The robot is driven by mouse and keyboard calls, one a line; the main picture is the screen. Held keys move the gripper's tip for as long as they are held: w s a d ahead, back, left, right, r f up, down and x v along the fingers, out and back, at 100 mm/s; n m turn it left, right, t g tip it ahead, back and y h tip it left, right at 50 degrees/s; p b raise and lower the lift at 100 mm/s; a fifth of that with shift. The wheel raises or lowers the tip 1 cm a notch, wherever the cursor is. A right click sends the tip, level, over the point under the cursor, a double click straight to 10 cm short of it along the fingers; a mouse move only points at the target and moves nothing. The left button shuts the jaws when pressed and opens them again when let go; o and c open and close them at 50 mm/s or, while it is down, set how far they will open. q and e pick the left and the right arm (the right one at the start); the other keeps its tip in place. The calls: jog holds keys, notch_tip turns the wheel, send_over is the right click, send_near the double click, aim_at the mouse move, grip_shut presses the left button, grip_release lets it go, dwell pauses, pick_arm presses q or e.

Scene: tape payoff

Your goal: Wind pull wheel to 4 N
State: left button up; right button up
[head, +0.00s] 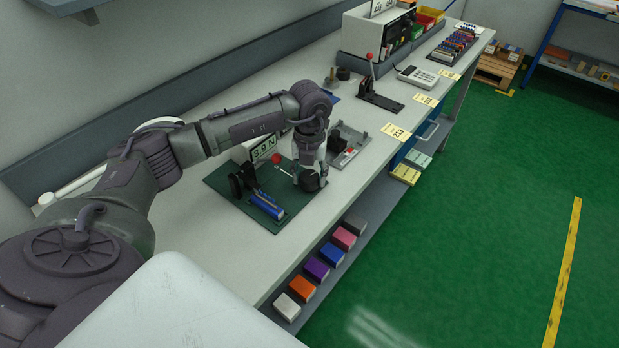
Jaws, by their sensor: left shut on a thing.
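My left gripper (310,171) reaches down over the bench and is shut on the pull wheel, a dark round knob (312,183) at the right side of the dark green plate (232,166). The fingers partly cover the wheel. A white-faced display (264,149) behind it reads "3.9 N". On the plate to the left stand a black upright part (236,186) and a blue block (267,207). A red ball (276,161) on a thin rod shows between display and gripper. My right gripper is not in view.
A grey tray (352,160) with a red-tipped part lies right of the gripper. Further along the bench are a lever press (374,85), a keypad device (418,75) and yellow number cards (395,132). Coloured boxes (317,269) line the lower shelf. The green floor at right is clear.

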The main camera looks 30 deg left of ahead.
aim_at(310, 176)
pick_arm(q)
jog(key=shift+m, duration=0.3)
jog(key=o, duration=1.2)
jog(key=shift+c, duration=0.2)
jog(key=shift+r, duration=0.25)
notch_tip(310, 176, up, 12)
jog(key=shift+f, duration=0.2)
